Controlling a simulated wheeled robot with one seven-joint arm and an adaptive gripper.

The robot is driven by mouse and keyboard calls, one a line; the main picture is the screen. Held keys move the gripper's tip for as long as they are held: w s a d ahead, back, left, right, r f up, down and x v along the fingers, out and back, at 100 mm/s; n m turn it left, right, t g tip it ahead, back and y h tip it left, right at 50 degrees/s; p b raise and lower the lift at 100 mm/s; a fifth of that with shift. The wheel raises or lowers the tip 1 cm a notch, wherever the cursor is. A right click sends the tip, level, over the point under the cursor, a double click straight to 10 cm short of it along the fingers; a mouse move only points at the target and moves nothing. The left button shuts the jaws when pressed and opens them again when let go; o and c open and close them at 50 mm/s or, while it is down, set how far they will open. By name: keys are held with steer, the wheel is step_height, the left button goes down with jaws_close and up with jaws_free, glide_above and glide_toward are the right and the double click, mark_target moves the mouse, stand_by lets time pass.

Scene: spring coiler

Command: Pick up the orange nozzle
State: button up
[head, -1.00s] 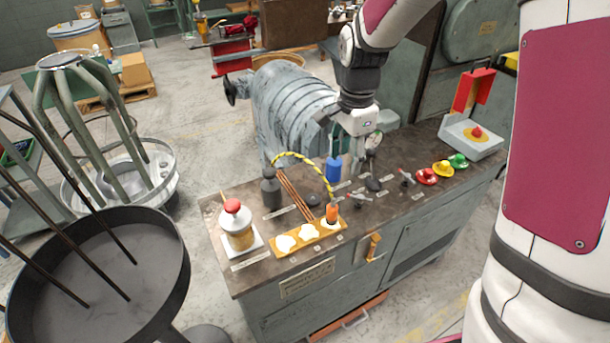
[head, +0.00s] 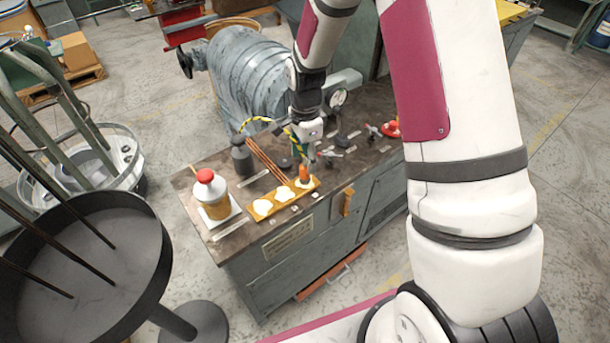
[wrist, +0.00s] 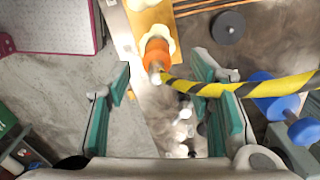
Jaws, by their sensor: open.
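The orange nozzle (head: 304,173) stands at the right end of a yellow holder (head: 262,208) on the workbench. In the wrist view the nozzle (wrist: 154,52) shows just beyond the fingertips, roughly midway between them, with a pale end toward me. A yellow-and-black striped hose (wrist: 250,88) runs from it to the right, passing across the right finger. My gripper (head: 302,155) is above and close to the nozzle. Its teal fingers (wrist: 161,68) are apart, with nothing held between them. I cannot tell whether a finger touches the hose.
Two white pieces (head: 284,194) sit in the holder beside the nozzle. A red-capped bottle (head: 212,195), a dark bottle (head: 242,158) and copper rods (head: 266,160) stand or lie nearby. A blue object (wrist: 275,100) is right of the fingers. Small valves (head: 342,140) are at the right.

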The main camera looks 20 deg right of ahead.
mark_target(305, 166)
steer(key=f, duration=0.3)
steer(key=shift+s+a+f+p, duration=0.1)
steer(key=shift+s+f+p, duration=0.15)
steer(key=shift+f+p, duration=0.1)
steer(key=shift+f, duration=0.5)
jaws_close()
